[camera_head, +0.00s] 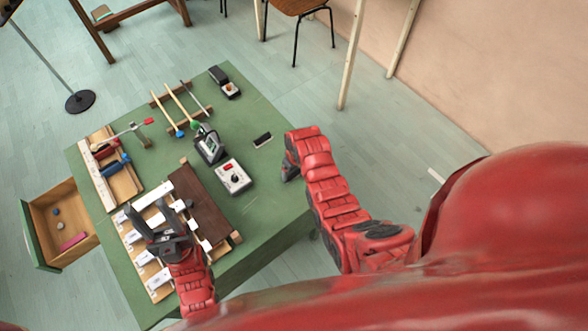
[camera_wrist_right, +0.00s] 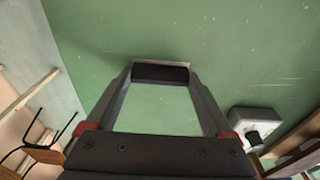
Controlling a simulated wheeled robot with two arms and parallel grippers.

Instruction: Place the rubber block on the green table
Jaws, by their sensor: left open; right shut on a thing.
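The rubber block (camera_wrist_right: 160,74) is black and oblong. In the right wrist view it sits crosswise between the fingertips of my right gripper (camera_wrist_right: 162,76), which is shut on it. The green table (camera_head: 268,198) fills most of that view behind the block; I cannot tell whether they touch. In the head view my right gripper (camera_head: 290,170) is largely hidden by its arm at the table's right side. A small black oblong (camera_head: 262,140) shows just left of it; I cannot tell if it is the same block. My left gripper (camera_head: 157,222) is open above a white-barred instrument.
The barred instrument (camera_head: 207,205) occupies the table's near part. A white box with a red patch (camera_head: 233,178), a dark device (camera_head: 209,146), mallets (camera_head: 181,104) and a small dark case (camera_head: 218,74) stand around. An open drawer (camera_head: 45,225) juts out left. Bare green surface lies around the black oblong.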

